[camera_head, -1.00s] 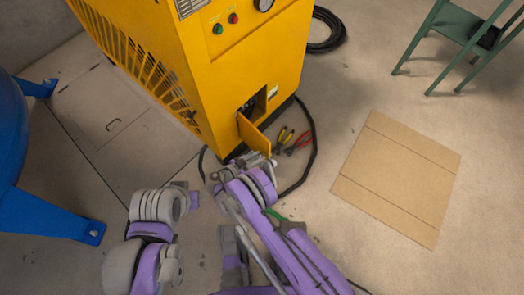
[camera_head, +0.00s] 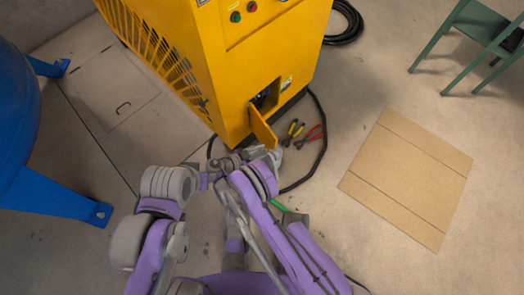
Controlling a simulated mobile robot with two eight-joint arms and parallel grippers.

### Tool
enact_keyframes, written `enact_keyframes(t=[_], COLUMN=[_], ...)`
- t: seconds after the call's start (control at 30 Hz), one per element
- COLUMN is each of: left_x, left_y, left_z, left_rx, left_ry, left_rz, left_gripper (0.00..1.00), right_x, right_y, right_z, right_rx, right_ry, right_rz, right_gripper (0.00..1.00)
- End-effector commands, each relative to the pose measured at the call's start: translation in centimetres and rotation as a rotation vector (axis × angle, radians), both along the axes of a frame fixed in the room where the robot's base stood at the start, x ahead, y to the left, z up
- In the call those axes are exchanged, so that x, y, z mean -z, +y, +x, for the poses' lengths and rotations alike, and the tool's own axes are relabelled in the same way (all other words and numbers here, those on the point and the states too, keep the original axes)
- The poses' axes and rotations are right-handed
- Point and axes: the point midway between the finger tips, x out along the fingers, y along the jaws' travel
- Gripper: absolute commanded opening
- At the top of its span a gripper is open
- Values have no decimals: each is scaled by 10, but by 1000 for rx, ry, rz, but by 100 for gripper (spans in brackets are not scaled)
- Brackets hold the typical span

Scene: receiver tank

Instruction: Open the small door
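The small door (camera_head: 262,130) is a yellow flap low on the front of the yellow machine (camera_head: 255,60). It stands swung outward, open, and the dark opening (camera_head: 266,97) shows behind it. My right gripper (camera_head: 270,155) is at the lower outer end of the door, close to or touching it. Its fingers are small and partly hidden by my wrist, so I cannot tell if they are open or shut. My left arm shows at the lower left; I cannot make out its gripper.
Pliers with yellow handles (camera_head: 293,130) and red ones (camera_head: 314,134) lie on the floor beside the door, near a black cable (camera_head: 324,143). A cardboard sheet (camera_head: 406,180) lies right. A blue tank (camera_head: 18,120) stands left, a green stand (camera_head: 470,40) at upper right.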

Motion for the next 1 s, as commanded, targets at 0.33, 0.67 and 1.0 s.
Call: enact_keyframes(t=[0.33,0.67,1.0], left_x=[0,-16,-28], left_y=[0,0,0], left_z=[0,-3,-4], left_rx=[0,0,0], left_ry=[0,-3,-6], left_rz=[0,0,0], left_gripper=[50,50,50], right_x=[-1,-52,-98], right_y=[0,0,0], right_z=[0,0,0], right_rx=[1,-1,0], right_ry=[0,-1,-1], right_rz=[-1,-1,-1], right_gripper=[59,59,59])
